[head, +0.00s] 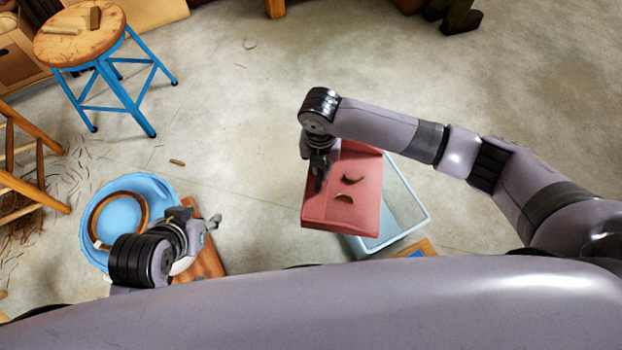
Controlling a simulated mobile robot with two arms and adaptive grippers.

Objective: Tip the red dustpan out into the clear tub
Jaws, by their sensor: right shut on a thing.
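The red dustpan (352,205) is held over the clear tub (412,222) and covers much of it. Two brown curled bits of bark (352,179) lie on the dustpan's red surface. The tub's right side and lower rim show beyond the dustpan. My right gripper (320,178) points down at the dustpan's left edge and is shut on it. My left gripper (213,223) is at the lower left, apart from the dustpan, near a blue basin. Its fingers are too small and overlapped to tell whether they are open.
The blue basin (120,198) holds a brown coil (97,208). A reddish-brown board (208,262) lies beside it. A stool with blue legs (82,35) stands at upper left, a wooden chair (25,165) at far left. Shavings litter the floor there. The upper-middle floor is mostly clear.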

